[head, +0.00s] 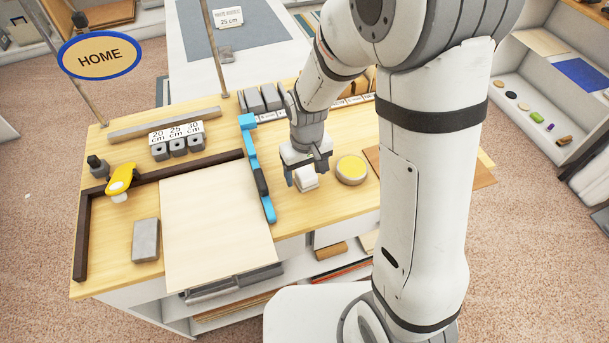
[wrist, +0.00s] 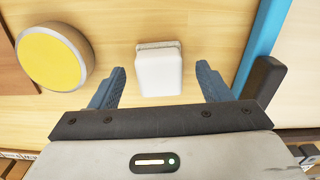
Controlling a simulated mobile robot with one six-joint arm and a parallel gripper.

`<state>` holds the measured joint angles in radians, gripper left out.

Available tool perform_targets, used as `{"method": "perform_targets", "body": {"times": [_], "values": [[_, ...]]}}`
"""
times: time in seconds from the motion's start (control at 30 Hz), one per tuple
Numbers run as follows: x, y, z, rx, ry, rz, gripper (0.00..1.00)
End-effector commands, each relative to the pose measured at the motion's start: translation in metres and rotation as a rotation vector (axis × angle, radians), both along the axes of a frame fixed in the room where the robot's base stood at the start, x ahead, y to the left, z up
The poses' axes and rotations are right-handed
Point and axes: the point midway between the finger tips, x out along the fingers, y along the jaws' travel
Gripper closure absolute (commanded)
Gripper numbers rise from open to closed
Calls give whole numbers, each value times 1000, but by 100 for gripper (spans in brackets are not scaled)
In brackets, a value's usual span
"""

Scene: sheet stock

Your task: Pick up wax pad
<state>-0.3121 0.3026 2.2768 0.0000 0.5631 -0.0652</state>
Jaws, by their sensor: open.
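A small white block with a thin greyish edge, which looks like the wax pad, sits on the wooden bench top (head: 225,133). In the head view the white block (head: 307,181) shows just below my gripper (head: 307,171). In the wrist view the white block (wrist: 159,72) lies between the two blue fingers of my gripper (wrist: 160,80), with a gap on each side. My gripper is open and points down.
A round tin with a yellow top (head: 351,169) stands close to the right. A blue bar with a dark handle (head: 249,137) lies to the left, beside a pale sheet (head: 217,222). A grey block (head: 145,240) and a yellow tool (head: 121,179) lie farther left.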

Motion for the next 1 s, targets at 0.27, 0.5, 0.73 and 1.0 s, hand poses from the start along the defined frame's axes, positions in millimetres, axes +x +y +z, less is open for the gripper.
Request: {"method": "perform_targets", "body": {"times": [0.27,0.5,0.73,1.0], "values": [[0,0,-11,0,-1,1,29],[0,0,-11,0,-1,1,41],[0,0,-11,0,-1,2,60],[0,1,-11,0,-1,2,78]]}}
